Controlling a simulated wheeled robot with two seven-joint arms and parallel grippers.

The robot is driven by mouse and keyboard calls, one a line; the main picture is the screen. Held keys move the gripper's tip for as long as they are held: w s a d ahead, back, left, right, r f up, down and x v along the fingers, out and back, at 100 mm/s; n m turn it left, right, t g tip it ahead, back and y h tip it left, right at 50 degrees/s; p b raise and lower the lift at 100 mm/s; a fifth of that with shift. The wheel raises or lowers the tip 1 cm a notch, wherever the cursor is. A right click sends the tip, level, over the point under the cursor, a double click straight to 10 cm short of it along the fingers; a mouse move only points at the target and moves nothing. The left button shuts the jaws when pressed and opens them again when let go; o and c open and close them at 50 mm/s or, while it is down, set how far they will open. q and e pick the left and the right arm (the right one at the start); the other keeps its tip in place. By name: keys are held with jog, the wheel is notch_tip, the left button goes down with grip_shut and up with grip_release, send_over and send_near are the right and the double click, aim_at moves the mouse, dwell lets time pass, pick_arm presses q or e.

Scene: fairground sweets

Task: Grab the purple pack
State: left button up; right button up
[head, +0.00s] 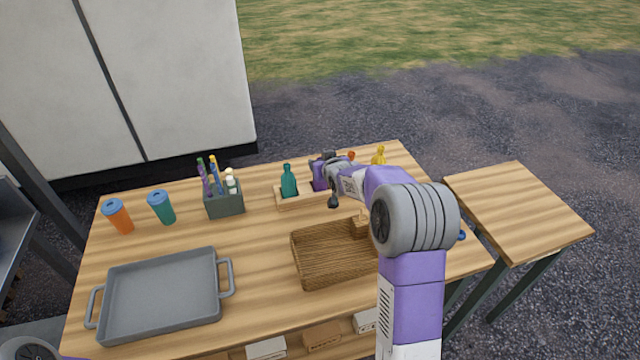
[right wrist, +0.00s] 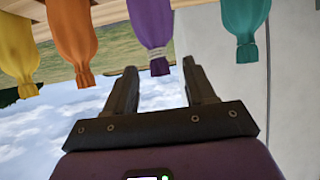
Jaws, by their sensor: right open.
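The purple pack (head: 319,174) stands in a wooden rack (head: 292,200) at the back of the table, just right of a teal pack (head: 289,182). My right arm partly hides it in the head view. In the right wrist view, which is upside down, the purple pack (right wrist: 151,25) has its tied neck between the lines of my open fingertips. My right gripper (right wrist: 160,66) is empty and faces the pack; I cannot tell how near it is. My left gripper is not in view.
An orange pack (right wrist: 72,38) and a yellow pack (right wrist: 17,45) share the rack. A wicker basket (head: 330,272) stands in front of it. A side table (head: 515,210) is bare.

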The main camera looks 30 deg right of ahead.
jog(key=shift+x, duration=2.3)
jog(key=shift+r, duration=0.15)
jog(key=shift+c, duration=0.5)
grip_shut()
